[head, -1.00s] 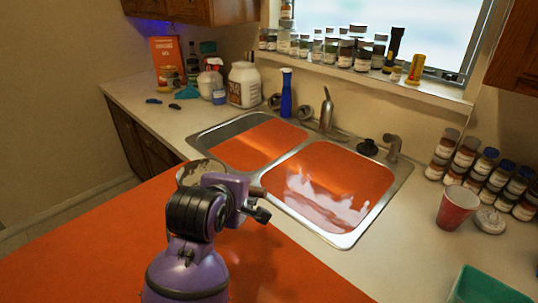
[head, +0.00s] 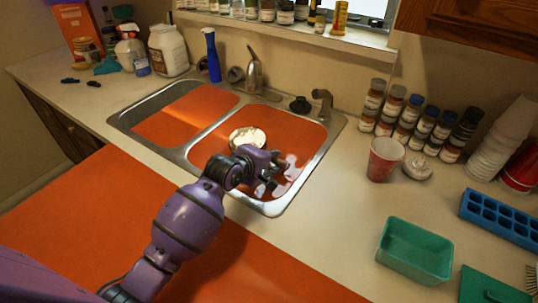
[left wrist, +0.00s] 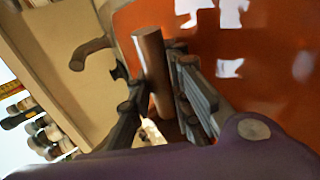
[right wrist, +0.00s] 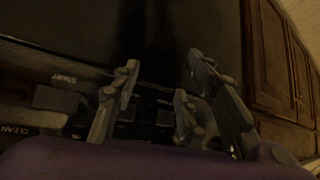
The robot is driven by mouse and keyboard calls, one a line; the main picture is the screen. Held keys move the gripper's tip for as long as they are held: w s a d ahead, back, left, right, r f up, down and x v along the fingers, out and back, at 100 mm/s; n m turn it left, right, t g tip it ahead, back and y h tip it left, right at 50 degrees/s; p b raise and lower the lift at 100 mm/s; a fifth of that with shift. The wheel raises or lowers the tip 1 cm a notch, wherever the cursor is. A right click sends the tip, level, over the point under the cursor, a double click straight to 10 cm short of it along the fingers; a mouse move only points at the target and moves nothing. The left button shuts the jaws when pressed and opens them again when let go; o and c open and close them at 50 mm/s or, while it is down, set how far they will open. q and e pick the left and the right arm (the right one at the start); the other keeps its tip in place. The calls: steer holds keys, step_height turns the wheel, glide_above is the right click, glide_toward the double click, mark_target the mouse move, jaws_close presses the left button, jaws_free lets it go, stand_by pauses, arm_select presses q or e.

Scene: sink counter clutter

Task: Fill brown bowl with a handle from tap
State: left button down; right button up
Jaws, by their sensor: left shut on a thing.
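The bowl (head: 247,138) is in the head view over the right sink basin (head: 318,150), beyond my left gripper (head: 268,168). Its inside looks pale; I cannot tell whether that is water or glare. In the left wrist view my left gripper (left wrist: 157,78) is shut on a brown cylindrical handle (left wrist: 150,55); the bowl's body is mostly hidden there. The tap (head: 254,74) stands behind the sink, beyond the bowl and apart from it. My right gripper (right wrist: 163,65) shows only in the right wrist view, fingers apart and empty, before a dark appliance panel (right wrist: 60,100).
A blue bottle (head: 212,55) stands behind the left basin. A sprayer (head: 322,104), red cup (head: 384,158), spice jars (head: 408,115) and green tub (head: 414,250) are to the right of the tap.

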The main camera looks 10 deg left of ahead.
arm_select(q)
steer(key=shift+w+d+r, duration=0.2)
steer(key=shift+w+r, duration=0.1)
steer(key=shift+r, duration=0.25)
steer(key=shift+w+a, duration=0.3)
steer(key=shift+w, duration=0.05)
steer(key=w+a+f+b, duration=0.1)
steer(key=w+f+b, duration=0.1)
steer(key=w, duration=0.5)
steer(key=w+a+f+b, duration=0.2)
steer(key=w+b, duration=0.2)
steer(key=w, duration=0.3)
steer(key=shift+w, duration=0.35)
arm_select(e)
steer(key=s+d+f, duration=0.1)
steer(key=s+f, duration=0.2)
steer(key=f, duration=0.3)
steer(key=shift+s+d+g, duration=0.2)
steer(key=shift+d+g, duration=0.15)
steer(key=shift+g, duration=0.05)
